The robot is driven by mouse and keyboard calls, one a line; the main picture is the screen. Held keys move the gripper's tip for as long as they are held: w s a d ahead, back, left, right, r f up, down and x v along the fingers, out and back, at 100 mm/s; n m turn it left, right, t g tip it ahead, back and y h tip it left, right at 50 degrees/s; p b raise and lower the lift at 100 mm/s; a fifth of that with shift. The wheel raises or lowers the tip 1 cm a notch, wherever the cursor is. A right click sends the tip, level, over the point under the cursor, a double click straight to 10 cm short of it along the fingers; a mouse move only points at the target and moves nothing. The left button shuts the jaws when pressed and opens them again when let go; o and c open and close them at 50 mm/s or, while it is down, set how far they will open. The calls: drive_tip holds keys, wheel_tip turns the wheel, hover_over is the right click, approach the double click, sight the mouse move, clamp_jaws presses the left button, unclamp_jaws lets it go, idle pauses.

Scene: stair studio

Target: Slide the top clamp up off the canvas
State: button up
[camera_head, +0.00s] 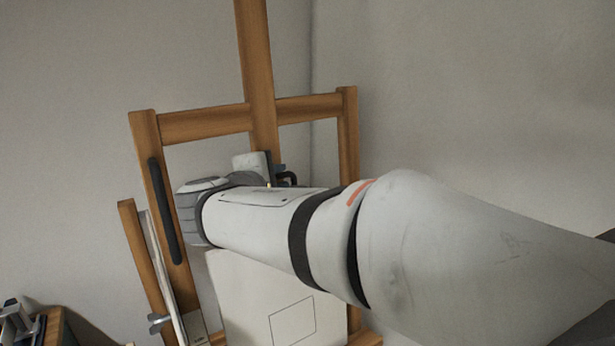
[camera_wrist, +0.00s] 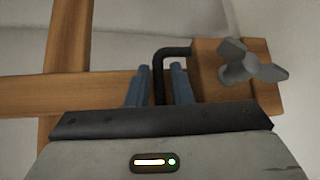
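The top clamp is a wooden block (camera_wrist: 208,62) with a grey three-lobed knob (camera_wrist: 250,68) and a black bent handle (camera_wrist: 158,75). In the head view its handle (camera_head: 291,177) shows just past my wrist; most of the block is hidden by my arm. The pale canvas (camera_head: 235,290), with a thin square outline on it, stands on the easel below my arm; its upper part is hidden. My gripper (camera_wrist: 160,68) has its two blue fingers on either side of the handle bar, with narrow gaps seeming to show beside it. A blue fingertip (camera_head: 279,168) shows in the head view.
The wooden easel has a central mast (camera_head: 255,50) and a crossbar (camera_head: 205,124) above my gripper. A black strip (camera_head: 164,210) lies along its left upright. Another framed panel leans at the left. A small table (camera_head: 52,328) stands at lower left. Bare walls surround it.

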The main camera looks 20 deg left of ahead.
clamp_jaws()
idle(0.3)
drive_tip(key=r+p, duration=0.1)
drive_tip(key=r, duration=0.2)
drive_tip(key=r+p, duration=0.1)
drive_tip(key=r, duration=0.3)
drive_tip(key=w+a+r+p, duration=0.1)
drive_tip(key=r+p, duration=0.1)
drive_tip(key=r, duration=0.2)
drive_tip(key=shift+a+r, duration=0.1)
unclamp_jaws()
drive_tip(key=shift+s, duration=0.1)
